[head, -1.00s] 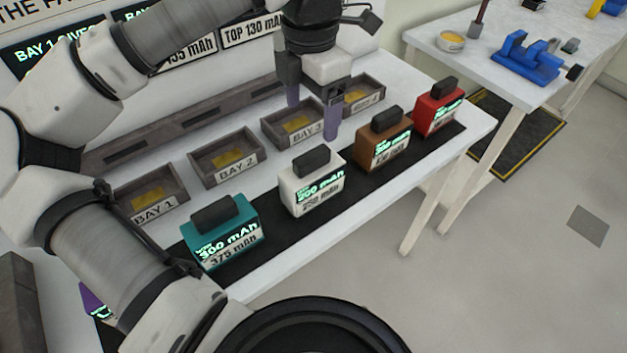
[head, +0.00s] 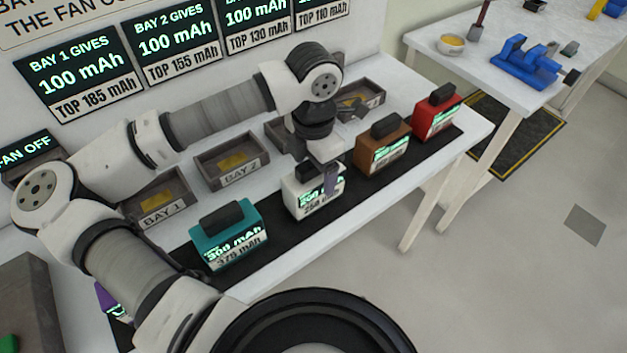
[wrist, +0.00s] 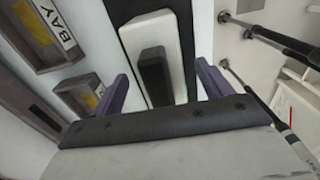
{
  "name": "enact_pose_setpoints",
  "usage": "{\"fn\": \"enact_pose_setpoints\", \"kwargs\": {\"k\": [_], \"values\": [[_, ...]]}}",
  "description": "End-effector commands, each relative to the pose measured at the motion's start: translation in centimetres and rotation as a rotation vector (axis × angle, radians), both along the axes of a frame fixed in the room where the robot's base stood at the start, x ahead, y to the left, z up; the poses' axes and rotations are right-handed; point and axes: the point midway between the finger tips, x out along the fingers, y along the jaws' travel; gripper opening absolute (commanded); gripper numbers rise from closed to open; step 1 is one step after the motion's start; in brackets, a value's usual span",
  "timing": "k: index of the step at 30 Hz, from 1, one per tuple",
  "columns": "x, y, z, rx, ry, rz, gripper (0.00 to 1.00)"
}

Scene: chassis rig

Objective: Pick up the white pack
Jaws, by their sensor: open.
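The white pack (head: 303,203) stands upright on the black strip at the front of the table, between the teal pack and the brown pack. Its green and black labels face the front. In the wrist view the white pack (wrist: 138,31) with its dark top handle (wrist: 155,75) lies between the two purple fingers. My gripper (wrist: 160,88) is open and points down over the pack, one finger on each side of the handle. I cannot tell whether the fingers touch the pack.
The teal pack (head: 228,238) stands to the left, and the brown pack (head: 382,150) and red pack (head: 437,113) to the right. Bay 1 (head: 160,195) and Bay 2 (head: 231,163) lie behind. A second table (head: 480,62) with a blue tool is at the right.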

Motion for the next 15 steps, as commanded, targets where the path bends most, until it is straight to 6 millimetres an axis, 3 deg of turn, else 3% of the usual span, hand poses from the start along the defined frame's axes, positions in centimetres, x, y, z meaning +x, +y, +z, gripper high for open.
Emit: {"fn": "enact_pose_setpoints", "kwargs": {"k": [5, 15], "values": [[0.01, 0.02, -0.03, 0.0, 0.0, 0.0, 0.77], [0.02, 0.03, 0.0, 0.001, 0.0, 0.0, 0.32]]}}
